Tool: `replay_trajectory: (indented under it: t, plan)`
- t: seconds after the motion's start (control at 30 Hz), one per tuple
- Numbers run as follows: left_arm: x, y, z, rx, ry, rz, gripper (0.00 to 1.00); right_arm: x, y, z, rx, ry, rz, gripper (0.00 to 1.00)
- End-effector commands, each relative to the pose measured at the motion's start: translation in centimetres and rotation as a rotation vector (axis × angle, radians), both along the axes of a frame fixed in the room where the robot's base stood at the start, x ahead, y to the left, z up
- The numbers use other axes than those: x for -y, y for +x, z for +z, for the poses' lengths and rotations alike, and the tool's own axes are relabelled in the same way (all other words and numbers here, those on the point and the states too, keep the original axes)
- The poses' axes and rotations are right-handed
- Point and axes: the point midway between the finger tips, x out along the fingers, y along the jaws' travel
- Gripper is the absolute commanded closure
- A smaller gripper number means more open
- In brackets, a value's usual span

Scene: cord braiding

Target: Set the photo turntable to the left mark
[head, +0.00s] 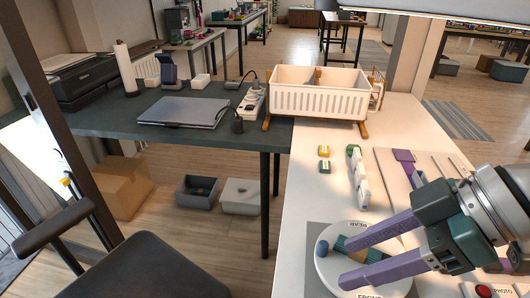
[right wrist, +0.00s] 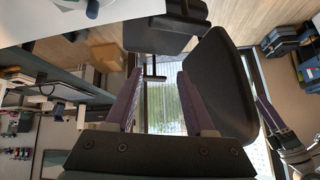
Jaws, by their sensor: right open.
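The photo turntable (head: 329,268) is a round white disc at the front of the white table in the head view. "REAR" is printed at its far edge and "FRONT" at its near edge. A blue knob-like piece (head: 322,249) shows at its left edge, and teal and tan blocks (head: 355,242) lie on it. My right gripper (head: 345,263) is open, its two purple fingers spread over the disc. Whether they touch anything is unclear. Its fingers also show apart and empty in the right wrist view (right wrist: 159,74). The left mark cannot be made out.
A red button (head: 484,291) by a "PHOTO" label sits right of the turntable. Green and white pieces (head: 358,176) and a purple tool (head: 405,160) lie further back. A white slotted rack (head: 318,95) stands behind. A dark chair (head: 145,270) is at the left.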

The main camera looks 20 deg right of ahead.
Motion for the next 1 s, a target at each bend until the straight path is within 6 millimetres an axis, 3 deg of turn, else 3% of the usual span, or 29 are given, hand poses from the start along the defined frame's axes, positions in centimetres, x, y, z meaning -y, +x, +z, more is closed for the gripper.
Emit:
replay_trajectory:
  t: [0.03, 0.1, 0.23, 0.4, 0.63, 1.0]
  plan:
    - [0.0, 0.0, -4.6, 0.0, 0.001, -0.001, 0.0, 1.5, 1.0, -4.2, 0.018, -0.009, -0.019, 0.46]
    - [-0.1, 0.0, -7.2, 0.0, 0.002, -0.001, 0.0, 3.3, 2.2, -6.0, 0.044, -0.008, -0.051, 0.46]
    - [-0.2, 0.0, -10.6, 0.0, 0.005, -0.004, 0.0, 6.2, 4.3, -8.1, 0.089, -0.015, -0.112, 0.46]
    - [-0.2, 0.0, -12.5, 0.0, 0.009, -0.005, 0.0, 8.4, 5.8, -8.8, 0.128, -0.022, -0.164, 0.46]
    - [-0.3, 0.1, -14.0, 0.002, 0.01, -0.005, 0.0, 8.3, 7.0, -9.9, 0.141, -0.02, -0.177, 0.46]
    - [-0.2, 0.1, -19.5, 0.002, 0.008, -0.004, 0.0, 5.4, 10.8, -14.8, 0.139, -0.02, -0.177, 0.46]
